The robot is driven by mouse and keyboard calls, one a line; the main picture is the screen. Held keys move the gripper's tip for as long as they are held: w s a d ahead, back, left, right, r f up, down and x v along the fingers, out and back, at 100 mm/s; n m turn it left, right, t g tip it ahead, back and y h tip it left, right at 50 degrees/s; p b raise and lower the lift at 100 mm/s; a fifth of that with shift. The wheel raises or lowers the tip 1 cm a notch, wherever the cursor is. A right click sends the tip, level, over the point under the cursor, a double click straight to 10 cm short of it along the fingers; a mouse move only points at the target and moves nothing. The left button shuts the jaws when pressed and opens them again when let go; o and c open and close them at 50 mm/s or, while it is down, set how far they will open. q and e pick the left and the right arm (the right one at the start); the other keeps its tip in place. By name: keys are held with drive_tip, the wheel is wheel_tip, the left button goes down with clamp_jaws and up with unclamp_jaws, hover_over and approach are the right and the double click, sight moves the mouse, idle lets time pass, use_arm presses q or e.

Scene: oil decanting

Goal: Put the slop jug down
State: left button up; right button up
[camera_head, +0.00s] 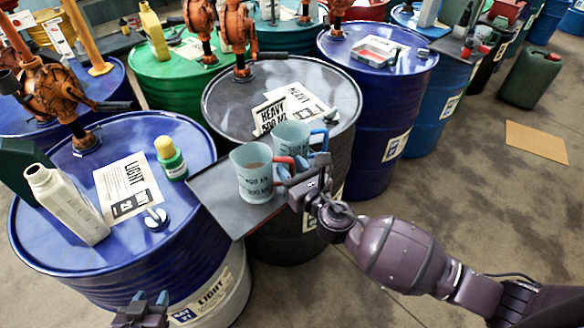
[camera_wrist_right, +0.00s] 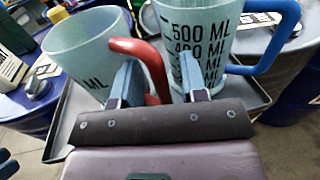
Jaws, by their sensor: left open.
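My left gripper (camera_head: 150,298) is open and empty at the bottom edge, away from the jugs.
The tray spans between a blue LIGHT drum (camera_head: 60,235) and a dark HEAVY drum (camera_head: 225,95). On the blue drum stand a white bottle (camera_head: 65,205) and a green bottle with a yellow cap (camera_head: 171,160). Orange pumps (camera_head: 55,95) rise from drums behind. Open floor lies at right.

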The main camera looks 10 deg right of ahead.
drive_tip(key=shift+r, duration=0.15)
drive_tip(key=v, duration=1.2)
drive_tip(key=shift+b, duration=0.3)
drive_tip(key=s+d+f+n+g+h, duration=0.2)
drive_tip(key=s+d+f+n+h, duration=0.2)
drive_tip(key=n, duration=1.2)
drive_tip(key=s+d+f+n+g+h, duration=0.2)
drive_tip(key=s+d+f+n, duration=0.5)
drive_tip(key=d+f+n, duration=0.4)
drive_tip(key=d+n+h, duration=0.1)
drive_tip(key=d+n, duration=0.1)
drive_tip(key=n, duration=0.2)
drive_tip(key=shift+f+n+g+h, duration=0.15)
drive_tip(key=shift+n+g+h, duration=0.15)
drive_tip(key=shift+n+h, duration=0.1)
